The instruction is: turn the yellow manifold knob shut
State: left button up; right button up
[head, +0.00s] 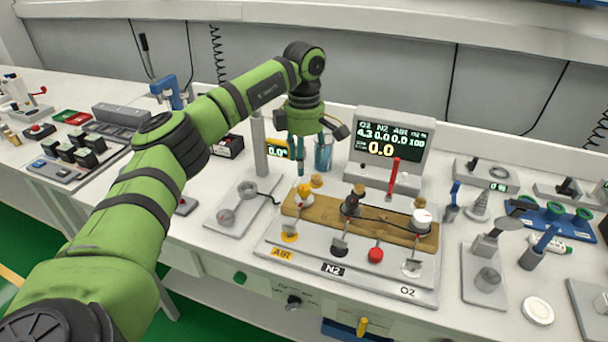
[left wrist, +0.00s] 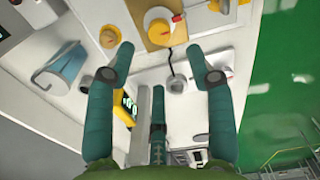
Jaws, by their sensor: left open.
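The yellow manifold knob (head: 304,191) stands at the left end of the wooden board (head: 340,217), on the AIR line. In the left wrist view the yellow knob (left wrist: 158,27) has a red mark at its edge and lies ahead of the fingertips. My left gripper (head: 303,172) points down above the knob. In the left wrist view its fingers (left wrist: 159,52) are wide apart with nothing between them at the tips. I cannot tell from the head view how high above the knob they are. My right gripper is not in view.
A dark knob (head: 351,203) and a white knob (head: 422,217) stand further along the board. A small orange cap (head: 316,180) and a blue cup (head: 323,156) are close behind the yellow knob. A display (head: 392,140) with a red upright handle (head: 393,172) stands behind the board.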

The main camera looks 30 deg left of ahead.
pick_arm(q)
notch_tip(320, 180, up, 4)
jog(key=shift+f, duration=0.1)
dwell(0.6)
